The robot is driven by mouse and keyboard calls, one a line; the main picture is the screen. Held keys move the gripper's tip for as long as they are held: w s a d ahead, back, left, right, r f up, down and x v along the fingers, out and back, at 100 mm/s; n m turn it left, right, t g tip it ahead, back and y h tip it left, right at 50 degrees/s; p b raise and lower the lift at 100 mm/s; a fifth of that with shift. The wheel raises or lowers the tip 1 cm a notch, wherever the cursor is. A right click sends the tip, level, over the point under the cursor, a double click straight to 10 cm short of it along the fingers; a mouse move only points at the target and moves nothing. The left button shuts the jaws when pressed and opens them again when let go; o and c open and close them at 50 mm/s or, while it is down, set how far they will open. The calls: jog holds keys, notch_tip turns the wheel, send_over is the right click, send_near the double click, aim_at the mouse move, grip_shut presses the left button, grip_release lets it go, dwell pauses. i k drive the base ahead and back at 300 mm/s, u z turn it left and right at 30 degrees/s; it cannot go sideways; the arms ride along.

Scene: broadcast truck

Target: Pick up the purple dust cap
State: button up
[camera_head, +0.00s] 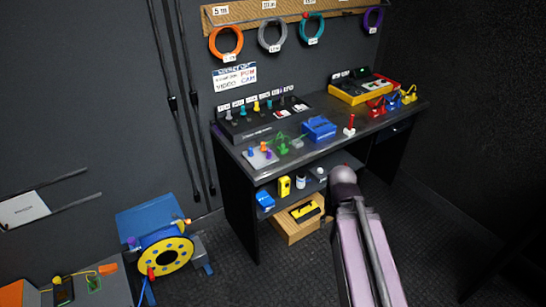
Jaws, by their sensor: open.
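A pale plate (261,158) lies at the front left of the black workbench (300,157), with small blue, orange and purple pieces on it. Another small purple piece (133,243) shows at the left of the yellow cable drum (184,254), low at the left. My arm rises from the bottom right, its joint in front of the bench's lower shelf. My gripper does not show.
On the bench are a green piece (282,144), a blue box (319,128), a black connector panel (240,127), a yellow case (360,91) and red-blue-yellow clamps (390,101). A wooden crate (293,230) stands underneath. Coiled cables hang above. Floor at right is clear.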

aim_at(268, 156)
jog(key=u, duration=0.05)
jog(key=i, duration=1)
jog(key=z, duration=0.05)
